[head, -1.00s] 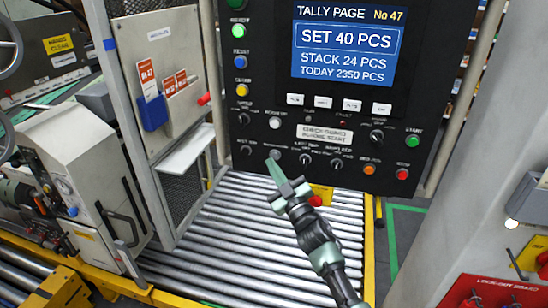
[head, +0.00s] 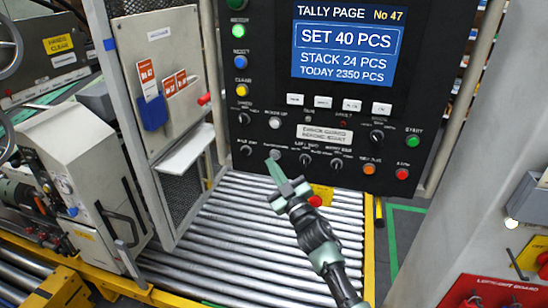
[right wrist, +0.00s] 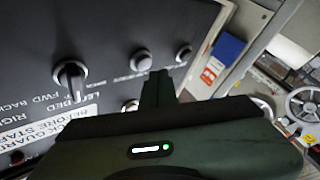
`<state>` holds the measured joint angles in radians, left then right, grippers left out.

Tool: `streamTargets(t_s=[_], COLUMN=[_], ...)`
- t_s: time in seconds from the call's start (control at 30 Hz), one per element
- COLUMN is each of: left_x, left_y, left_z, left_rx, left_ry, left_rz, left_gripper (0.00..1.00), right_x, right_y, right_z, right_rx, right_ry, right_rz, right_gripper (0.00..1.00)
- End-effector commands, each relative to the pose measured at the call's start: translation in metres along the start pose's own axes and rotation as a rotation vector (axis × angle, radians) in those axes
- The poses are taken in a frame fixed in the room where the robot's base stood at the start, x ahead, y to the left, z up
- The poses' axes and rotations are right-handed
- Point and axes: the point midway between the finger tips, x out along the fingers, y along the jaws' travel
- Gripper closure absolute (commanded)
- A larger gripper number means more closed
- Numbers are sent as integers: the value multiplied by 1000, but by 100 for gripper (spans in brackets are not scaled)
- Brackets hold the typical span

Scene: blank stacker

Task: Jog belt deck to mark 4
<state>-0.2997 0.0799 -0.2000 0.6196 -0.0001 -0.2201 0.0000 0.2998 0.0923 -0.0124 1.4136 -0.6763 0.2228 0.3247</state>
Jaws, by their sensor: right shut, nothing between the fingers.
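The black control panel (head: 325,135) stands ahead, with selector knobs, push buttons and a screen reading SET 40 PCS, STACK 24 PCS. My right gripper (head: 275,161) is shut and empty. Its tips are at a grey round button in the panel's lowest row, largely covered in the head view. The right wrist view shows this button (right wrist: 141,60) beside the fingers (right wrist: 158,82); I cannot tell whether they touch. A black selector knob (right wrist: 70,76) marked FWD BACK is beside it. A roller deck (head: 250,245) lies below the panel; no numbered marks are readable. My left gripper is not in view.
A grey cabinet door with a blue holder (head: 152,113) stands left of the panel. A grey column (head: 455,190) and a red lock-out board (head: 495,292) are at the right. A green START button (head: 413,141) and a red button (head: 402,174) are at the panel's right.

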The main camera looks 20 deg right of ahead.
Motion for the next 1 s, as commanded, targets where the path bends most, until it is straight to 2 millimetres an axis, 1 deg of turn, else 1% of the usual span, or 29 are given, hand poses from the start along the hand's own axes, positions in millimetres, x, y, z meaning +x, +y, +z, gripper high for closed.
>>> streamTargets(t_s=[0.23, 1.0], left_x=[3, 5], left_y=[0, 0], left_z=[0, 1], left_rx=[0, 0], left_ry=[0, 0], left_rz=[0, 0], left_gripper=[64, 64], right_x=[6, 9], right_y=[4, 6], right_z=[4, 6], right_rx=[-1, -1], right_ry=[1, 0], right_rz=[0, 0], right_gripper=[100, 100])
